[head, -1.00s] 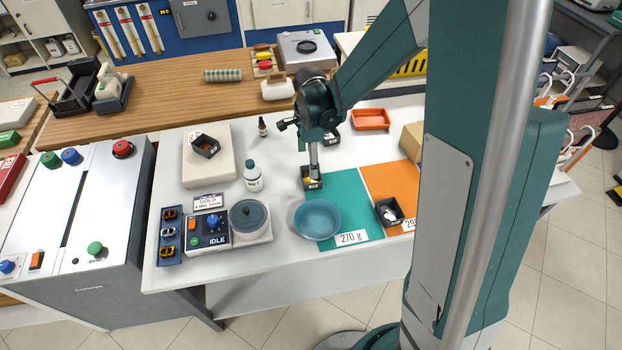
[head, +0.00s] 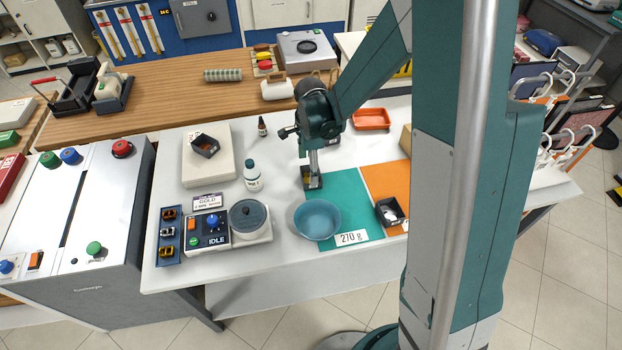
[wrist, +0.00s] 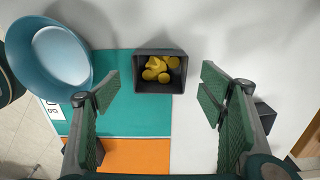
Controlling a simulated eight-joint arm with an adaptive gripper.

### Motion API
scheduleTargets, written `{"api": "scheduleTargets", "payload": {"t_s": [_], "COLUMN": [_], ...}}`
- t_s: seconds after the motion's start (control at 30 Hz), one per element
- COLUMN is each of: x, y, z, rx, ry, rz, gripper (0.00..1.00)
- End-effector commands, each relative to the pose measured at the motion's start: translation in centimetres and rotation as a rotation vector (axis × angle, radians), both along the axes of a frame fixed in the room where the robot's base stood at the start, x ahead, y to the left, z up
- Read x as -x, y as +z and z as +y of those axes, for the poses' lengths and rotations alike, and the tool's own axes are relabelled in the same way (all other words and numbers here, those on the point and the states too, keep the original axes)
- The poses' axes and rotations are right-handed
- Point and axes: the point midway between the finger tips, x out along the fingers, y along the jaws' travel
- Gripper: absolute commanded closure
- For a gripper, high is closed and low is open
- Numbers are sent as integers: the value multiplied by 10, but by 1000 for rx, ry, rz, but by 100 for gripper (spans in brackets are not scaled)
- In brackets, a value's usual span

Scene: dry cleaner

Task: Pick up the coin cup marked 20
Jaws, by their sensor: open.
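A small black square cup (head: 312,184) with yellow coins in it stands upright at the left edge of the teal mat. It also shows in the wrist view (wrist: 160,56), top centre. I cannot read any mark on it. My gripper (wrist: 160,88) is open and empty, its two fingers spread wider than the cup. In the wrist view the cup lies beyond the fingertips, between their lines, with no visible contact. In the head view my gripper (head: 314,166) is right above the cup and hides part of it. Another black cup (head: 389,211) with pale contents is on the orange mat.
A blue bowl (head: 317,219) stands close to the cup, on the teal mat's left edge (head: 350,190). A white bottle (head: 253,176) stands to the left. Another black cup (head: 205,146) rests on a white slab. An orange tray (head: 371,119) lies behind.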

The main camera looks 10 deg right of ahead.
Motion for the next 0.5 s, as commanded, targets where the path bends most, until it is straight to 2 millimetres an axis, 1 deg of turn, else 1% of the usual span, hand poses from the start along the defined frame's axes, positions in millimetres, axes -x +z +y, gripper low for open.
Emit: {"api": "scheduleTargets", "payload": {"t_s": [0.1, 0.3, 0.5], "x": [0, 1, 1], "y": [-14, -34, -42], "z": [-1, -1, -1], "rx": [0, 0, 0], "ry": [0, 0, 0], "rz": [0, 0, 0], "gripper": [31, 31, 31]}}
